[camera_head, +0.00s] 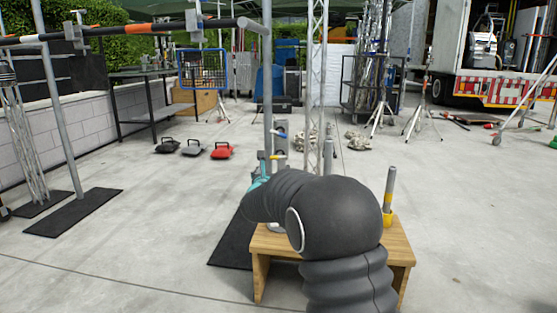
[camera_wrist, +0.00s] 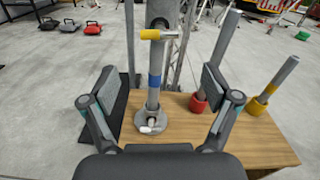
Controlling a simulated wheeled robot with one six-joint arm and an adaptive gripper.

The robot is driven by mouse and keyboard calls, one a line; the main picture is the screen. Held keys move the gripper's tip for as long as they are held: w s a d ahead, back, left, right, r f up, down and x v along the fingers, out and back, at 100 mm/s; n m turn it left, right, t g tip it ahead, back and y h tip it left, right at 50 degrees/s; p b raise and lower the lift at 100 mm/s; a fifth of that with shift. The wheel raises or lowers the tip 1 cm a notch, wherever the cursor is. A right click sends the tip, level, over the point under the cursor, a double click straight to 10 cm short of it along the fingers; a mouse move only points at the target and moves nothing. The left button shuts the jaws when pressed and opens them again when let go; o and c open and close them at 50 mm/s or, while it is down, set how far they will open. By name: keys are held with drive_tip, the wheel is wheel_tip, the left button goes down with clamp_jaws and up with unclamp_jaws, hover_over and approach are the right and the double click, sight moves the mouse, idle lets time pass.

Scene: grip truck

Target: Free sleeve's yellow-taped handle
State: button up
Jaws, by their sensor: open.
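A yellow-taped handle (camera_wrist: 150,34) sticks out sideways from an upright grey sleeve or post, and its bare metal end points right in the wrist view. In the head view the handle (camera_head: 278,157) shows just past my arm. Below it a slim post with a blue band (camera_wrist: 154,82) stands on a round metal base (camera_wrist: 146,122). My gripper (camera_wrist: 158,80) is open and empty. Its two fingers frame the blue-banded post, one on each side, with gaps. The handle appears beyond the fingertips. Whether a finger touches anything is not visible; my arm hides most of the gripper in the head view.
A wooden bench (camera_wrist: 245,142) carries a post with a red collar (camera_wrist: 198,104) and one with a yellow collar (camera_wrist: 257,106), right of my gripper. A lattice truss (camera_head: 316,90) rises behind. Sandbag-like weights (camera_head: 221,151) lie on the floor. Open concrete lies left.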

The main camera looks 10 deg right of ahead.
sight(278, 158)
drive_tip(key=p+x, duration=0.1)
drive_tip(key=x, duration=1.1)
drive_tip(key=shift+w+d+p, duration=0.1)
drive_tip(key=shift+w+p, duration=0.05)
drive_tip(key=shift+p, duration=0.2)
drive_tip(key=c, duration=1.2)
